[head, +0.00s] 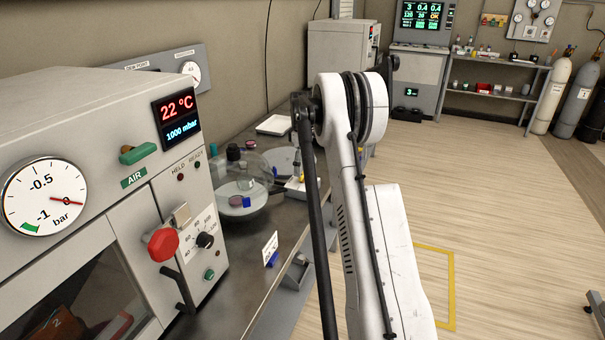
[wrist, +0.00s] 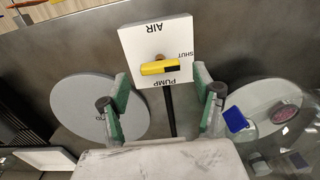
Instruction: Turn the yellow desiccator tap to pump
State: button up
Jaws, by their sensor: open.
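The yellow tap handle (wrist: 160,67) sits on a white plate (wrist: 131,42) marked AIR, SHUT and PUMP in the wrist view. The lettering is upside down there. The handle lies crosswise, one end near SHUT; PUMP is below it in the picture and AIR above. My gripper (wrist: 162,88) is open, its green-padded fingers either side of the plate's lower part, with nothing visible between them but plate and black stem. Contact with the handle does not show. In the head view the tap (head: 301,179) is small beside my arm, and my gripper is hidden.
The clear glass desiccator (head: 250,172) stands left of the tap, holding a blue block (wrist: 235,120) and a round dish. A grey disc (wrist: 85,100) lies on the steel bench. A cabinet with a red knob (head: 163,244) stands in front. A white tray (head: 274,125) lies farther back.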

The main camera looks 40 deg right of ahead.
aim_at(302, 178)
jog(key=shift+f, duration=1.4)
jog(key=c, duration=1.1)
